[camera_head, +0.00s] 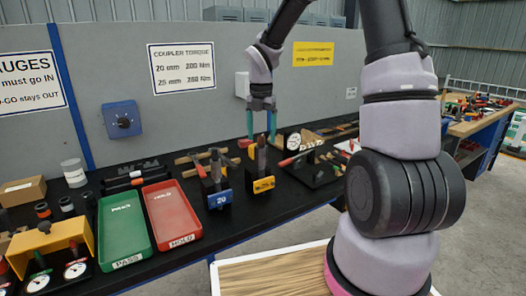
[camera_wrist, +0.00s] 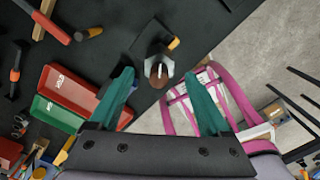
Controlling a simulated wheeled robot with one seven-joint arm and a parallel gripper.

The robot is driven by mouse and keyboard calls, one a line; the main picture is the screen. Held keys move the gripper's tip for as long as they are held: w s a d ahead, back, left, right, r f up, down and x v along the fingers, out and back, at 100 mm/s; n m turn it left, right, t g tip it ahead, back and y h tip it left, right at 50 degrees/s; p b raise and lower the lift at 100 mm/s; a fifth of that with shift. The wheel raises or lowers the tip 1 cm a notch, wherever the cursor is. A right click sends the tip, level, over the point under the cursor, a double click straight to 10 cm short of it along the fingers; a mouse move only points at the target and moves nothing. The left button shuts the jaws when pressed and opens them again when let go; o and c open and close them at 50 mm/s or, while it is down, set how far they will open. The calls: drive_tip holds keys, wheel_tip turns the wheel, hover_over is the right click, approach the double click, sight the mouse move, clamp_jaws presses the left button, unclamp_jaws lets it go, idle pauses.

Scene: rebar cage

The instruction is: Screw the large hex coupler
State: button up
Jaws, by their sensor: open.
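A yellow stand (camera_head: 263,186) marked 25 holds an upright dark bar topped by what looks like the large hex coupler (camera_head: 261,158). In the wrist view, the coupler (camera_wrist: 158,68) is seen end-on, grey around a brown centre. My gripper (camera_head: 261,132) is open, its teal fingers pointing down above this stand. In the wrist view, my gripper (camera_wrist: 160,78) has one finger on each side of the coupler in the picture, with nothing held. Whether the fingertips reach down to the coupler's height, I cannot tell. A blue stand (camera_head: 219,199) marked 20 holds another upright bar to the left.
A green PASS tray (camera_head: 125,236) and a red HOLD tray (camera_head: 172,217) lie left of the stands on the black bench. A dial gauge (camera_head: 294,142) and tools crowd the bench to the right. A grey panel (camera_head: 215,120) stands behind.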

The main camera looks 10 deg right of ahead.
sight(261, 145)
wheel_tip(261, 145, down, 6)
drive_tip(key=shift+r, duration=0.1)
drive_tip(key=shift+a, duration=0.1)
clamp_jaws()
drive_tip(key=shift+m, duration=0.4)
